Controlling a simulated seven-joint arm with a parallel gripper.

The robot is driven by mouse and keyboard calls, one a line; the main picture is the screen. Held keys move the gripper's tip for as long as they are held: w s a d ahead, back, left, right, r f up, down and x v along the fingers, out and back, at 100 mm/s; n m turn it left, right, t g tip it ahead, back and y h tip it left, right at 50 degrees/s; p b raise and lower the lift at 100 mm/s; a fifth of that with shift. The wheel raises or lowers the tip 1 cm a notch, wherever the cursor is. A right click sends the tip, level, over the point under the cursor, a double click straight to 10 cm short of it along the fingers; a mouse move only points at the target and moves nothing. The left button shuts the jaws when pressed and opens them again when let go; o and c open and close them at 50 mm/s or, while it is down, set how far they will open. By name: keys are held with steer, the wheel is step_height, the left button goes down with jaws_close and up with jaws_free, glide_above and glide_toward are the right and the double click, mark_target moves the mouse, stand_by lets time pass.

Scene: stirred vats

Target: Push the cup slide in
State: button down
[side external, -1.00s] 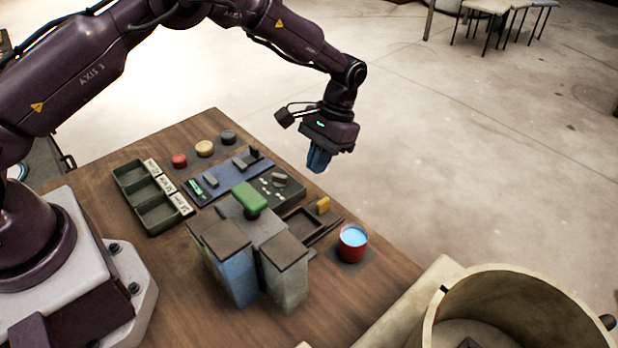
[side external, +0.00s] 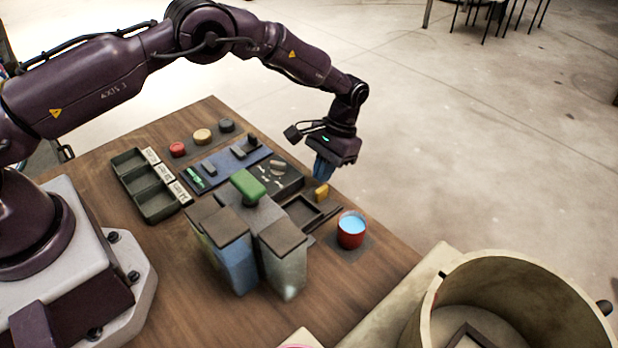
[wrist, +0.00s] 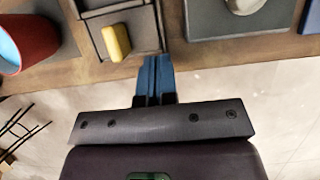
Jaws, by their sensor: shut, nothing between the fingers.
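The cup slide (side external: 292,213) is a dark, square, open-framed tray beside the two-tank dispenser. It bears a yellow block (side external: 321,191) at its outer end. In the wrist view the slide's frame (wrist: 92,38) and the yellow block (wrist: 116,42) are at top centre-left. My gripper (side external: 322,172) points down with blue fingers, shut and empty, near the table's far-right edge. In the wrist view its fingertips (wrist: 155,62) are just below and right of the yellow block, apparently apart from it. The red cup (side external: 350,239) of blue liquid stands on a dark pad, outside the slide.
The dispenser (side external: 283,275) with a green-topped lever (side external: 248,186) stands left of the slide. A dark panel (side external: 288,187) lies behind the slide. A large round vat (side external: 440,325) is at lower right. Beyond the table edge is open floor.

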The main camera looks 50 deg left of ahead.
mark_target(309, 192)
steer(key=shift+s+r, duration=0.1)
steer(key=shift+s, duration=1.85)
steer(key=shift+s, duration=0.1)
